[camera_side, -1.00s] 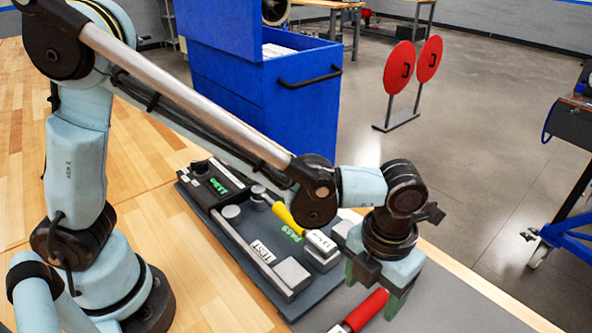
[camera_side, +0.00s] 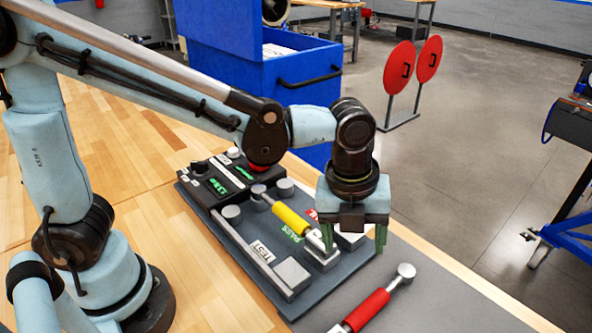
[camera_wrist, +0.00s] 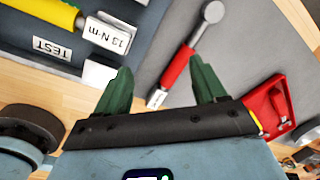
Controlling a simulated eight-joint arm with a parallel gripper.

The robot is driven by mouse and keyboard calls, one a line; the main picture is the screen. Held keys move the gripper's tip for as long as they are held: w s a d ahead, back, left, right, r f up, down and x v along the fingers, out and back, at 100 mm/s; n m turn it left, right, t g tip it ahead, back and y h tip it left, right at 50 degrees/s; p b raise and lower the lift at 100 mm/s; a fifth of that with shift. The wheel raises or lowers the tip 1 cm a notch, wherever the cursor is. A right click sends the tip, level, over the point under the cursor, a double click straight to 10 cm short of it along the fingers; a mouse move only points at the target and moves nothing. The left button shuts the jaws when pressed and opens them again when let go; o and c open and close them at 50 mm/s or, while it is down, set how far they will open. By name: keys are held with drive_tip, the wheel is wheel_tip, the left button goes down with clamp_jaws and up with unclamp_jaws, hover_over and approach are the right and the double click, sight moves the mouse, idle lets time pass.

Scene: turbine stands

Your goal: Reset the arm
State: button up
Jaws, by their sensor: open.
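My gripper (camera_side: 354,238) is open and empty, with its green fingers pointing down over the right end of the dark test fixture (camera_side: 248,255). In the wrist view, the two green fingers of my gripper (camera_wrist: 160,88) stand wide apart with nothing between them. A red-handled torque wrench (camera_side: 367,311) lies on the grey mat, apart from the fingers; it also shows in the wrist view (camera_wrist: 178,68). A yellow-handled wrench (camera_side: 291,219) lies on the fixture. Its right part is partly hidden behind my gripper in the side view.
A blue cabinet (camera_side: 235,80) stands behind the fixture. Two red discs on a stand (camera_side: 399,68) are on the floor beyond. The wooden table (camera_side: 210,290) has clear room left of the fixture. A red object (camera_wrist: 270,105) lies near the right finger in the wrist view.

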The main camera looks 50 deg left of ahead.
drive_tip(key=a+r+n+t, duration=0.1)
drive_tip(key=a+n, duration=0.2)
drive_tip(key=n, duration=0.1)
drive_tip(key=a+r+n+t, duration=0.1)
drive_tip(key=a+n, duration=0.3)
drive_tip(key=n, duration=0.1)
drive_tip(key=a+r+n, duration=0.1)
drive_tip(key=a+n, duration=0.3)
drive_tip(key=n, duration=0.1)
drive_tip(key=shift+s+r+t, duration=0.15)
drive_tip(key=shift+s+t, duration=0.25)
drive_tip(key=s+a+n+t, duration=0.2)
drive_tip(key=a+n, duration=0.6)
drive_tip(key=n, duration=0.6)
drive_tip(key=shift+s+t+y, duration=0.4)
drive_tip(key=shift+t, duration=0.1)
